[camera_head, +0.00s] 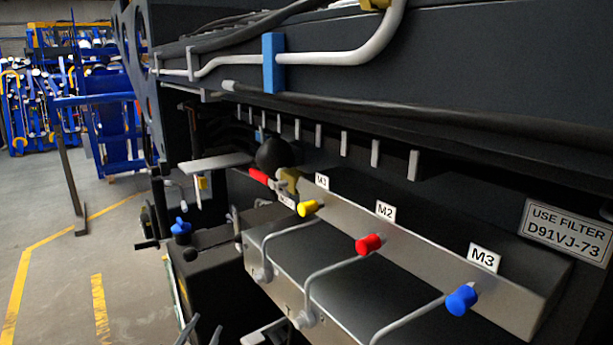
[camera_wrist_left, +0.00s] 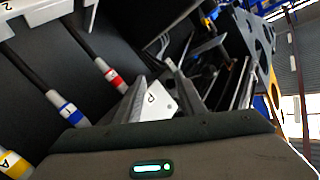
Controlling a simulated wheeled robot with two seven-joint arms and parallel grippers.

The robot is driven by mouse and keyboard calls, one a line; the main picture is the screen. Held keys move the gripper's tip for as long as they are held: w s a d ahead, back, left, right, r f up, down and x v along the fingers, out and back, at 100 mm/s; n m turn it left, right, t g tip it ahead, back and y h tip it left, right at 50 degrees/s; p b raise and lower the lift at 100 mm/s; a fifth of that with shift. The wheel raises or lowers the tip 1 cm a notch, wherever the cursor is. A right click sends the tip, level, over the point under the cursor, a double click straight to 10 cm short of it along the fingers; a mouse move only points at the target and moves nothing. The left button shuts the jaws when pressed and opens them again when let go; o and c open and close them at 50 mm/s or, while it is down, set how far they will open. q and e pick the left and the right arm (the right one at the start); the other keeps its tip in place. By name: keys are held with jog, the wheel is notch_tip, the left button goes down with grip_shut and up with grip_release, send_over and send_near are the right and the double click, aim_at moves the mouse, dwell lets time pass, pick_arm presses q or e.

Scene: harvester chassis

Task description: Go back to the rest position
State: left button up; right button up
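My left gripper (camera_head: 201,333) shows only by its two fingertips at the bottom edge of the head view, below the dark chassis parts. The fingers stand apart. In the left wrist view, the two grey fingers (camera_wrist_left: 160,92) are also apart, and a white plate with a letter shows between and behind them. I cannot see the gripper touching or holding anything. My right gripper is not in view.
A metal block with labels M1, M2 (camera_head: 385,211) and M3 (camera_head: 484,257) carries yellow, red (camera_head: 369,244) and blue (camera_head: 462,299) caps. A blue-capped part (camera_head: 181,228) stands to the left. Open floor (camera_head: 60,240) lies at far left. Banded hoses (camera_wrist_left: 70,112) show in the wrist view.

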pick_arm(q)
jog(key=s+a+f+n+g+y, duration=0.15)
jog(key=s+f+n+g, duration=0.35)
jog(key=s+f, duration=1.05)
jog(key=s+d+f+g, duration=0.1)
jog(key=s+f+g, duration=0.25)
jog(key=s, duration=0.85)
jog(key=s+d+f+g, duration=0.15)
jog(key=s+g, duration=0.35)
jog(key=s, duration=0.7)
notch_tip(320, 180, down, 28)
jog(key=g, duration=0.1)
jog(key=s+a+f+g, duration=0.1)
jog(key=s+a+f, duration=0.2)
jog(key=s+f, duration=1.4)
jog(key=shift+s+f+m, duration=0.3)
jog(key=shift+s+f, duration=0.05)
jog(key=shift+f, duration=0.45)
